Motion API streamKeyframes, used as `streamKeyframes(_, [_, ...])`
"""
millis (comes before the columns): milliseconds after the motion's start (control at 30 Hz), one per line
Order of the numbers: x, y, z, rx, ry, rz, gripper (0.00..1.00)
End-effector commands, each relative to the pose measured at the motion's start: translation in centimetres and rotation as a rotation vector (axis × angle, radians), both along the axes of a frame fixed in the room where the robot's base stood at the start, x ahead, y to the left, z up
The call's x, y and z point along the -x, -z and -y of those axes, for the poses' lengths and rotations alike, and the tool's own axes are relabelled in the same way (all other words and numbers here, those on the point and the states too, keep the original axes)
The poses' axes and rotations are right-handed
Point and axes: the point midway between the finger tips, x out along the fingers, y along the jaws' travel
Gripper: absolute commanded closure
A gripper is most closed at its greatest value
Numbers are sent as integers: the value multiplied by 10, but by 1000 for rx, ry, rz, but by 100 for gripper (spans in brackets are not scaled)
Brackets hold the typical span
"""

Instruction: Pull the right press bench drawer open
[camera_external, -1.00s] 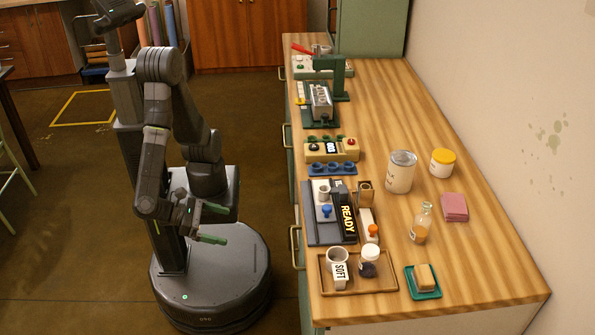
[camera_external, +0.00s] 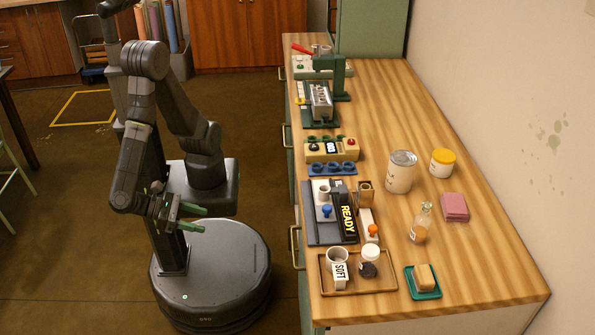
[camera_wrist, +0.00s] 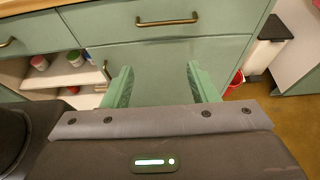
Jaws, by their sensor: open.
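The right press bench drawer (camera_wrist: 200,27) has a green front and a brass bar handle (camera_wrist: 167,20) at the top of the wrist view. It looks shut. In the external view a brass handle (camera_external: 296,247) shows on the bench's near end, beside the tray. My gripper (camera_external: 204,219) is open and empty, left of the bench and apart from it. In the wrist view its two green fingers (camera_wrist: 160,80) stand wide apart below the handle, touching nothing.
Another drawer handle (camera_wrist: 8,42) is at the upper left, above an open shelf (camera_wrist: 65,75) with small jars. A red bucket (camera_wrist: 235,80) stands beyond the bench's right end. Floor is clear between my base and the bench. A wooden tray (camera_external: 385,287) sits on the benchtop.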

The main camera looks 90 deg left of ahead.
Motion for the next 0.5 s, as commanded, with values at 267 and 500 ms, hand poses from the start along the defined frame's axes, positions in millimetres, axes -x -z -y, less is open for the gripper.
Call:
streamKeyframes(267, [-22,17,5,-238,86,40,68])
streamKeyframes(500, [-66,49,12,-774,261,108,68])
